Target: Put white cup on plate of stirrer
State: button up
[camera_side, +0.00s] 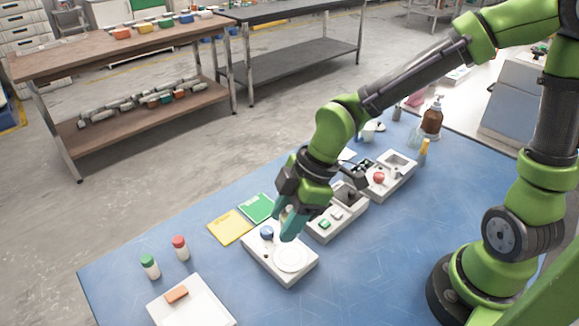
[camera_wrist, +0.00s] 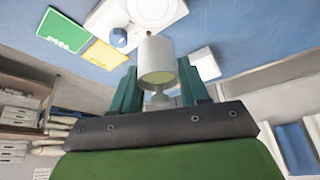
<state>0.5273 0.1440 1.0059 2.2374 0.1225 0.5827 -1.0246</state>
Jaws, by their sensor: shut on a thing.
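My gripper (camera_side: 290,224) is shut on the white cup. In the wrist view the cup (camera_wrist: 156,52) sits between the two teal fingers of the gripper (camera_wrist: 158,82), with a pale yellowish-green area showing at its near end. In the side view the fingers hide most of the cup. The stirrer (camera_side: 266,264) is a white block with a blue knob (camera_side: 267,232) and a round white plate (camera_side: 291,258). The gripper is above the stirrer, close to the knob and plate. The wrist view also shows the plate (camera_wrist: 157,8) and the knob (camera_wrist: 118,38) beyond the cup.
A yellow card (camera_side: 231,227) and a green card (camera_side: 257,208) lie behind the stirrer. A device with a green button (camera_side: 324,225) stands just to its right, and one with a red knob (camera_side: 379,178) farther back. Two small bottles (camera_side: 180,248) and a white tray (camera_side: 190,305) are at left.

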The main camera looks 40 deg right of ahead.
notch_tip(320, 180, down, 8)
jog(key=shift+r, duration=0.2)
jog(key=shift+f, duration=0.1)
jog(key=o, duration=1.1)
